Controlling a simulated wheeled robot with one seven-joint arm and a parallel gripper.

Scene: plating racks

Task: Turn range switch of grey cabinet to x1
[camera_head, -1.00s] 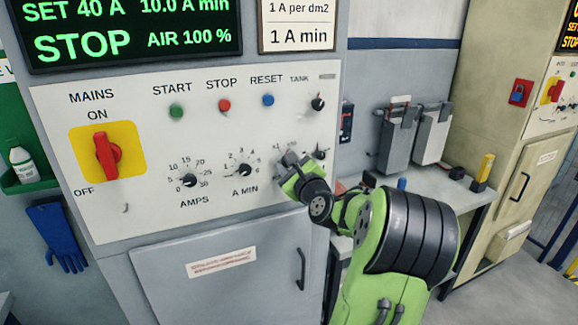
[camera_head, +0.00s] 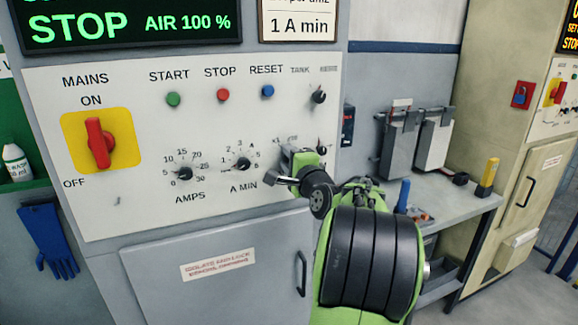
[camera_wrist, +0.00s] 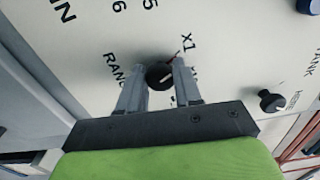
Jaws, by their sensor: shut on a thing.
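The grey cabinet (camera_head: 90,215) stands at the left with a white control panel on its front. The line slants toward the side with the printed "x1" (camera_wrist: 187,43); the exact alignment is hard to tell. My gripper (camera_wrist: 160,84) is shut on this knob, one finger on each side.
The AMPS knob (camera_head: 185,173) and A MIN knob (camera_head: 242,164) are left of my gripper. The TANK knob (camera_head: 319,96) is above right, and another small knob (camera_head: 321,150) is close to the right. A bench (camera_head: 450,205) with tools stands at the right.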

